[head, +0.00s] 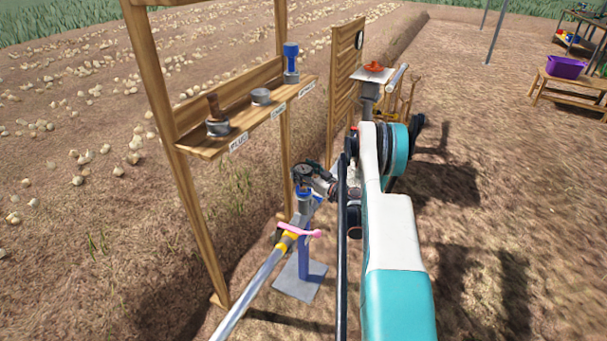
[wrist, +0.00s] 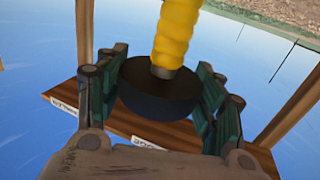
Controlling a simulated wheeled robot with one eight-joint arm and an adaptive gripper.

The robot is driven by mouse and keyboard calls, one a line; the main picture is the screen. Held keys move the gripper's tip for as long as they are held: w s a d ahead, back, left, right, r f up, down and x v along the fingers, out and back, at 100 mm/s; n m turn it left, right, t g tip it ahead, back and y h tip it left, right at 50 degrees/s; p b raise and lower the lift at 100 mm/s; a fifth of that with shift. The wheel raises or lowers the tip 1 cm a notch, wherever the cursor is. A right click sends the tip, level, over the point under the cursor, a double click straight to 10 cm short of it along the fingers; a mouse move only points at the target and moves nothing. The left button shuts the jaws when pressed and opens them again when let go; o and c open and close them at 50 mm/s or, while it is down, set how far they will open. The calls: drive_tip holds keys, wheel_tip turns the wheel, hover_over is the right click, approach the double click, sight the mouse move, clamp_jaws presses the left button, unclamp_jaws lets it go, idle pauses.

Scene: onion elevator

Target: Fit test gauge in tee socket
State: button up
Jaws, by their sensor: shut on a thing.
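My gripper (head: 308,179) is shut on a dark round thing, which I take for the test gauge. In the wrist view the gauge (wrist: 150,94) is a thick black disc between the two green-padded fingers. A yellow ribbed shaft (wrist: 175,35) with a grey end meets the disc's face in that view. In the head view the gripper and gauge are at the top of the tee (head: 304,204), a grey fitting with a blue collar on a blue post (head: 304,250). Whether the gauge is seated in the socket or just above it, I cannot tell.
A wooden shelf (head: 245,125) left of the gripper bears a brown-handled plug (head: 217,118), a grey ring-like part (head: 261,97) and a blue-handled part (head: 291,62). A silver pipe (head: 250,294) with a yellow band slants up near the post. A wooden slatted panel (head: 345,85) stands behind.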

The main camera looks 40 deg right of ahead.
drive_tip(key=shift+f, duration=0.2)
drive_tip(key=o, duration=1.2)
drive_tip(key=shift+f, duration=0.1)
